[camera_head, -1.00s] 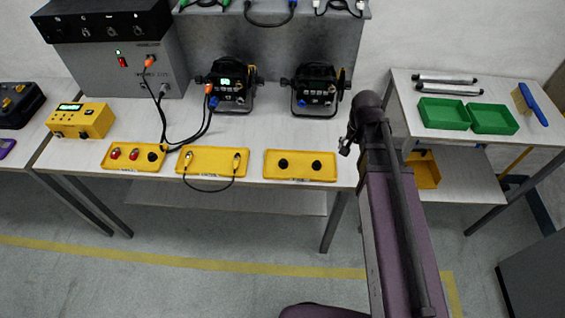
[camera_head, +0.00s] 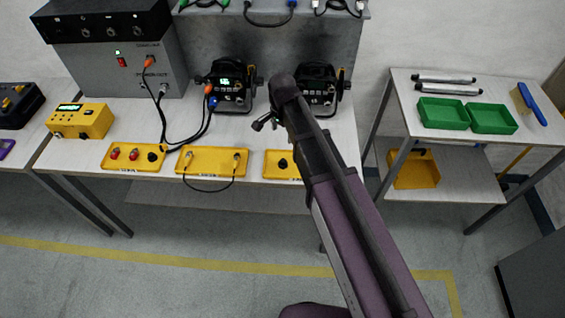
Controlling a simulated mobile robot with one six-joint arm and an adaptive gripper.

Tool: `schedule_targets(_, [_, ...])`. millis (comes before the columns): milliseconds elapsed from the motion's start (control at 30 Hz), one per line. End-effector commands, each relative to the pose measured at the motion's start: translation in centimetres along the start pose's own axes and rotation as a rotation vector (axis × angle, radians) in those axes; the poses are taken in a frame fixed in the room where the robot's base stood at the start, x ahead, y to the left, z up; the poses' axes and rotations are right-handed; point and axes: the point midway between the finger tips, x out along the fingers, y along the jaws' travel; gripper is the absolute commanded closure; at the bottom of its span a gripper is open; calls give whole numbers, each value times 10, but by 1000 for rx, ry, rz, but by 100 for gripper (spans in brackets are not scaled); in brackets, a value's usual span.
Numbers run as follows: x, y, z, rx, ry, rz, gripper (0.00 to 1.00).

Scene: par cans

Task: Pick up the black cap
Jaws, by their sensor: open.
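A black cap (camera_head: 283,163) stands in the right yellow tray (camera_head: 272,173); my arm hides the rest of that tray. Another small black piece (camera_head: 152,157) sits in the left yellow tray (camera_head: 112,164), beside two red pieces (camera_head: 133,154). I cannot tell which black piece the task means. My gripper (camera_head: 259,126) is open with nothing seen between its fingers. In the picture it lies above the middle and right trays, beyond their far edges. Its height over the table is hard to tell.
The middle yellow tray (camera_head: 212,167) holds a cable with metal ends. Two black par cans (camera_head: 228,84) (camera_head: 317,82) stand behind. Cables run from a grey box (camera_head: 122,74) across the table to the left can. Green trays (camera_head: 443,113) lie on the right-hand table.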

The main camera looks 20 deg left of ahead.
Motion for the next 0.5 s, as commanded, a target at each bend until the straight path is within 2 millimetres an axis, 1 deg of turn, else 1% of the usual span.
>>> schedule_targets(267, [2, 0, 0, -2, 0, 0, 8])
schedule_targets(500, [16, 0, 0, -3, 0, 0, 8])
